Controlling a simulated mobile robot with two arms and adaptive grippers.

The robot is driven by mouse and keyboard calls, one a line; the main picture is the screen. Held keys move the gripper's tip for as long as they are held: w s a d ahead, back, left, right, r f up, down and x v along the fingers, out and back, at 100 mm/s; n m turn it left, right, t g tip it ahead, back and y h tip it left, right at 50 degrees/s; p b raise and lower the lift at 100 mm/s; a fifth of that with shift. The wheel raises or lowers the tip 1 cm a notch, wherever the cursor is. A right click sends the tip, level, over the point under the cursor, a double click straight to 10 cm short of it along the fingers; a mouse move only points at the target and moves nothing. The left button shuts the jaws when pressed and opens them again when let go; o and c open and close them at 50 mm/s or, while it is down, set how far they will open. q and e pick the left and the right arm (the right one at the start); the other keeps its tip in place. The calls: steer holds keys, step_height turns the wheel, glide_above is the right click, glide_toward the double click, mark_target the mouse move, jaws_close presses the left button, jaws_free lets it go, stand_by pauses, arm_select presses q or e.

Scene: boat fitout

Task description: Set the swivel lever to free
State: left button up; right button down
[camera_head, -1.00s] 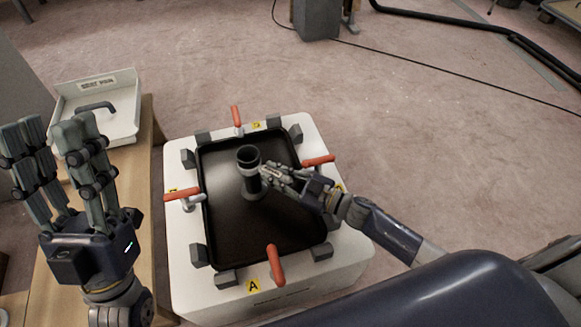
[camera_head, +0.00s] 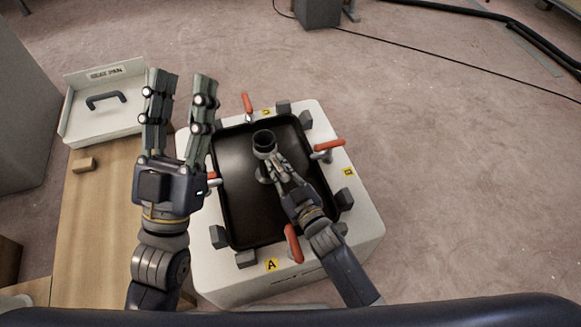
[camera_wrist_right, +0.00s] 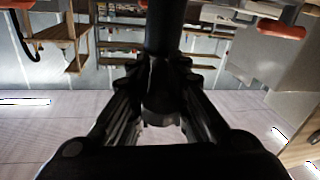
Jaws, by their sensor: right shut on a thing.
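A black post (camera_head: 264,145) with an open round top stands in a black tray (camera_head: 236,213) on a white box. My right gripper (camera_head: 273,168) is at the post's near side, shut on it. In the right wrist view the dark post (camera_wrist_right: 165,30) runs down between the fingers of my right gripper (camera_wrist_right: 160,85). I cannot make out the swivel lever separately; the fingers hide part of the post. My left gripper (camera_head: 180,90) is open and empty, fingers up, left of the tray.
Red-handled clamps (camera_head: 293,243) and grey blocks (camera_head: 246,259) surround the tray on the white box (camera_head: 355,225). Open floor lies right.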

steer(key=shift+s+a+m+t+h, duration=0.15)
steer(key=shift+a+m+t+h, duration=0.25)
steer(key=shift+h, duration=0.3)
steer(key=shift+d, duration=0.1)
steer(key=c, duration=1.5)
jaws_free()
steer(key=shift+s, duration=0.1)
steer(key=v, duration=1.2)
